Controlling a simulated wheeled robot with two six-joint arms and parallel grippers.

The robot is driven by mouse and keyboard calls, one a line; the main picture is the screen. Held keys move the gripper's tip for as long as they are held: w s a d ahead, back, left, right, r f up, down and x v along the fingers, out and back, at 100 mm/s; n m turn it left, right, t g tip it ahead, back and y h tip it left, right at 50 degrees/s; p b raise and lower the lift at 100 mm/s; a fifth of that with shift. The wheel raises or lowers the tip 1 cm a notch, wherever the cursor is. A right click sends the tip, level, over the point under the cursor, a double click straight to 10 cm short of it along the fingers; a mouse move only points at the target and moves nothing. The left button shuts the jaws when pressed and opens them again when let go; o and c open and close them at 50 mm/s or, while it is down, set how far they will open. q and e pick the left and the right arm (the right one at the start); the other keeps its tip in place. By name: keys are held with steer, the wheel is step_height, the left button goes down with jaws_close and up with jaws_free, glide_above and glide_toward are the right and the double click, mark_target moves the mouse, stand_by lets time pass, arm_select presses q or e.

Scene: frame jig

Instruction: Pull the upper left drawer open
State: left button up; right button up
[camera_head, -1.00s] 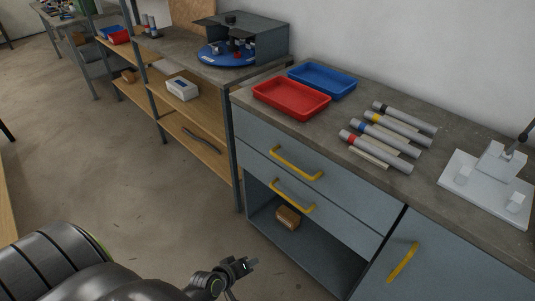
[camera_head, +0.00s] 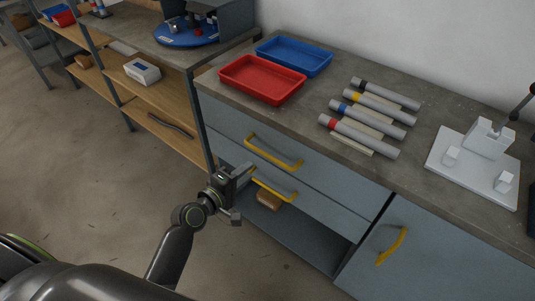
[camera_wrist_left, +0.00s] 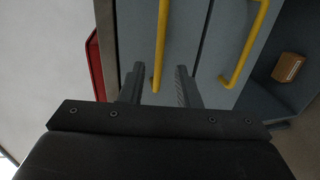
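The upper left drawer (camera_head: 318,166) is a grey-blue front under the countertop, flush with the cabinet. Its yellow bar handle (camera_head: 275,156) also shows in the left wrist view (camera_wrist_left: 161,40). My left gripper (camera_head: 241,194) is in front of the drawers, left of the handles in the head view. Its two fingers (camera_wrist_left: 160,84) are apart with nothing held. In the wrist view one end of the upper handle appears between the fingertips; I cannot tell how far ahead it is. My right gripper is not in view.
The lower drawer's yellow handle (camera_head: 273,187) is close below. An open shelf with a brown box (camera_head: 270,201) is underneath. A red tray (camera_head: 262,80), a blue tray (camera_head: 294,56) and several grey cylinders stand on the countertop (camera_head: 310,110). Floor in front is clear.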

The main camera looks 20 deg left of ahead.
mark_target(268, 154)
arm_select(q)
steer(key=x, duration=1.1)
jaws_close()
